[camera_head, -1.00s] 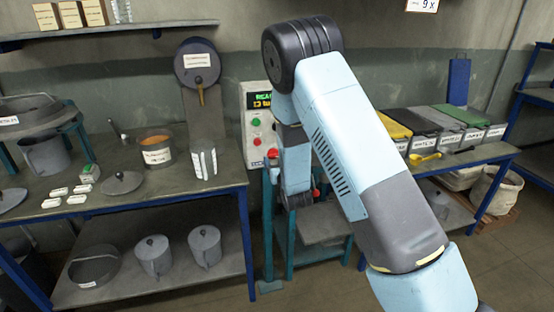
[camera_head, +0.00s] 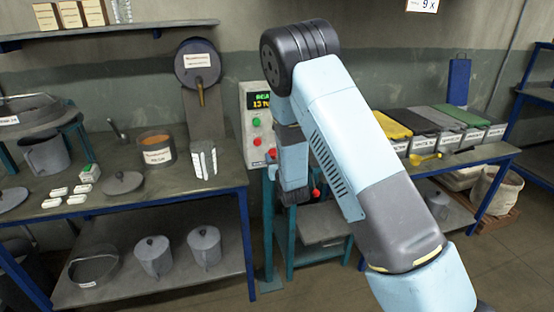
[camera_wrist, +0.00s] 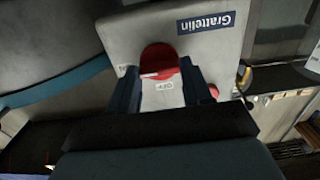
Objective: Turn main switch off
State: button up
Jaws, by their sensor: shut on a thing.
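The main switch is a red rotary knob (camera_wrist: 160,62) on the lower part of a light grey control panel (camera_wrist: 120,38), which bears a blue "Grattelin" label (camera_wrist: 206,23). An "OFF" marking shows beside the knob in the wrist view. My gripper (camera_wrist: 160,78) has a finger on each side of the red knob and is shut on it. In the head view the panel (camera_head: 249,150) stands behind my arm, with a lit display (camera_head: 259,100) and green and red buttons. My gripper's fingertips are hard to make out there, beside the panel's lower right.
A bench with a pot (camera_head: 156,148) and a lidded tin stands left of the panel. Several lidded bins (camera_head: 440,130) stand on the table at right.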

jog(key=shift+c, duration=1.4)
jog(key=shift+n, duration=0.3)
jog(key=n, duration=0.8)
jog(key=shift+a+f, duration=0.1)
jog(key=n, duration=0.4)
jog(key=shift+s+a+n, duration=0.1)
jog(key=shift+n, duration=0.3)
jog(key=shift+f+n, duration=0.2)
jog(key=shift+n, duration=2)
